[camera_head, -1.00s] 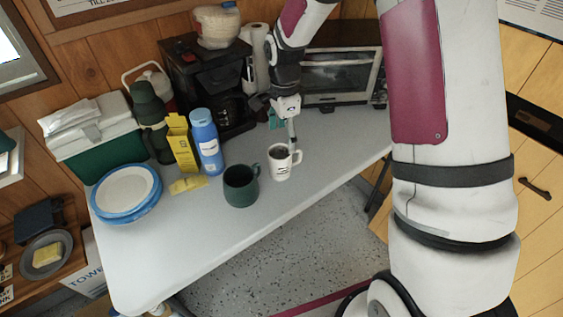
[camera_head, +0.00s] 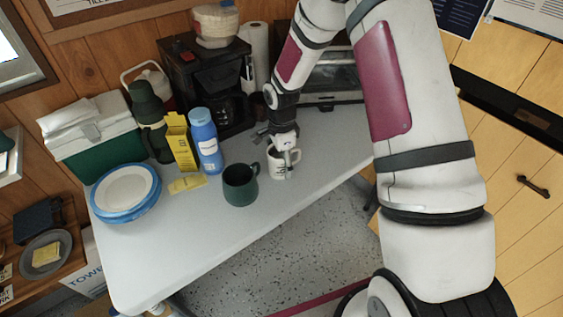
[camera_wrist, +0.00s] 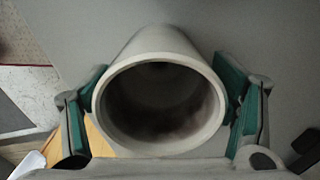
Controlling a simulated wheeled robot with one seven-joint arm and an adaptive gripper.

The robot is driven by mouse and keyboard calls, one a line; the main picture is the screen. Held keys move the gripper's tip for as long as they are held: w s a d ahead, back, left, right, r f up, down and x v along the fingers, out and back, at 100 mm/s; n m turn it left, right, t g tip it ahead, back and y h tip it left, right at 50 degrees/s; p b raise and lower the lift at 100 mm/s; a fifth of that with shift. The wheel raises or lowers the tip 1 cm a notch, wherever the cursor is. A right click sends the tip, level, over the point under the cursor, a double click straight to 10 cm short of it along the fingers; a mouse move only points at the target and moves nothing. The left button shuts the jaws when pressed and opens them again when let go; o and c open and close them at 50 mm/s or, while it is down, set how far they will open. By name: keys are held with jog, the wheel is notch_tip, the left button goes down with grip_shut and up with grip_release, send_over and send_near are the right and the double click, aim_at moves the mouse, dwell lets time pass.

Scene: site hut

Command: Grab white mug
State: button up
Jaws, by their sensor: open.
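The white mug (camera_head: 277,166) stands upright on the table, to the right of the dark green mug (camera_head: 240,185). Dark markings show on its side in the head view. In the wrist view the white mug (camera_wrist: 160,48) fills the middle, its round mouth facing the camera and its inside dark. My gripper (camera_head: 288,160) is at the mug from above. Its green-padded fingers (camera_wrist: 165,95) stand on either side of the mug. The left pad is close to the wall or touching it; I cannot tell which. The mug's handle is hidden in the wrist view.
The grey-white table (camera_head: 215,245) has free room in front of the mugs. Behind stand a blue bottle (camera_head: 206,145), a yellow box (camera_head: 181,143), a black coffee maker (camera_head: 205,85) and a toaster oven (camera_head: 335,75). Blue-rimmed plates (camera_head: 126,193) lie at the left.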

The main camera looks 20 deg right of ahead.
jog(key=c, duration=1.5)
jog(key=shift+r, duration=0.2)
